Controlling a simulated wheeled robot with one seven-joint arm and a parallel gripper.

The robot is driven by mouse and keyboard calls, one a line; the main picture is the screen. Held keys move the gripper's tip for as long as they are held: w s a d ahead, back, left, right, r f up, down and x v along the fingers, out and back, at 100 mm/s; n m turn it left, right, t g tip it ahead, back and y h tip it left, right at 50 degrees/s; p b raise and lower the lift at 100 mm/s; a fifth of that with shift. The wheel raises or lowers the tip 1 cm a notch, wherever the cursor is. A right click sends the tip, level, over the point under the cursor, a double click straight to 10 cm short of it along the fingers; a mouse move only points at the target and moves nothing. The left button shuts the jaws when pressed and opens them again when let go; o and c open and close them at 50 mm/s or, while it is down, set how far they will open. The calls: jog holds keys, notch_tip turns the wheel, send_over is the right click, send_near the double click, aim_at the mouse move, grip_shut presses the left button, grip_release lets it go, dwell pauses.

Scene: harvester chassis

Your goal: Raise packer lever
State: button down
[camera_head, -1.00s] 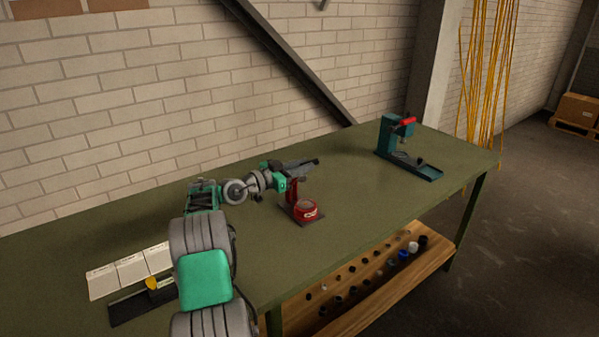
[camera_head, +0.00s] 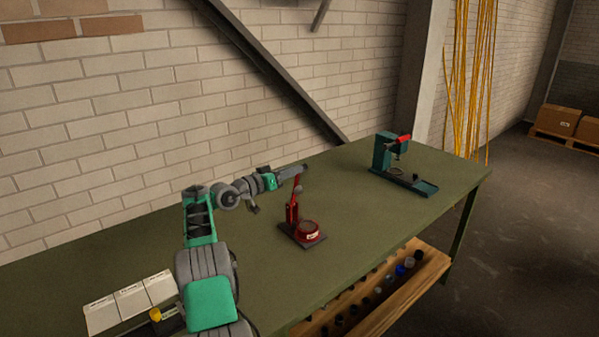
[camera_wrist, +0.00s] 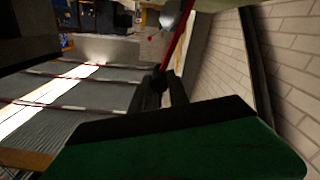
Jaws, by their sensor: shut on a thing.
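The packer is a red device on a dark base plate (camera_head: 303,236), standing on the green bench. Its red lever (camera_head: 296,187) now stands steeply up from the red post. My gripper (camera_head: 302,169) is at the lever's upper end, above the packer, and is shut on it. In the wrist view the red lever (camera_wrist: 181,45) runs up from between the dark fingers (camera_wrist: 165,90). The exact contact is dark and hard to make out. A round red part (camera_head: 307,229) with a pale label sits on the base plate in front of the post.
A teal press (camera_head: 388,152) with a red handle stands at the far right of the green bench (camera_head: 350,200). A wooden shelf (camera_head: 400,290) with small parts is below. The brick wall is behind my arm.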

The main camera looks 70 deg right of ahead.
jog(key=shift+w+f, duration=0.1)
jog(key=shift+f, duration=0.25)
jog(key=c, duration=1.4)
grip_release()
jog(key=shift+w, duration=0.15)
jog(key=shift+o, duration=0.6)
jog(key=shift+s+r, duration=0.2)
jog(key=shift+s, duration=0.05)
jog(key=b+v, duration=0.2)
jog(key=v, duration=0.6)
jog(key=shift+b, duration=0.35)
jog(key=shift+d, duration=0.1)
